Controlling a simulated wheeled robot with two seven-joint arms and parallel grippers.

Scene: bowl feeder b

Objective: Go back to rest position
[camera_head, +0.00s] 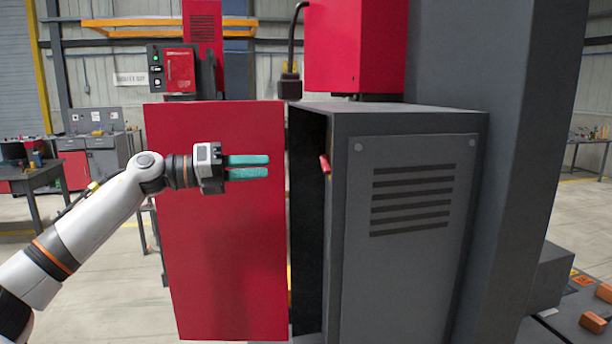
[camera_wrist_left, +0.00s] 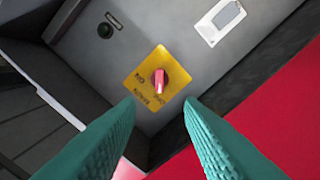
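My left gripper (camera_head: 248,167) reaches in from the left in the head view. Its two teal fingers point right, in front of a red door panel (camera_head: 215,270), with a narrow gap between them and nothing held. In the left wrist view the fingers (camera_wrist_left: 160,103) are also apart. Beyond their tips is a red rotary switch (camera_wrist_left: 159,82) on a yellow plate (camera_wrist_left: 140,74), clear of the fingers. A red knob (camera_head: 325,165) shows at the grey cabinet's opening in the head view. My right gripper is not in view.
The grey cabinet (camera_head: 415,270) with vents stands right of the gripper, its dark opening facing it. A red machine head (camera_head: 355,45) is above. A dark table (camera_head: 35,172) stands far left. Orange blocks (camera_head: 592,321) lie at the lower right. Open floor (camera_head: 110,270) shows at left.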

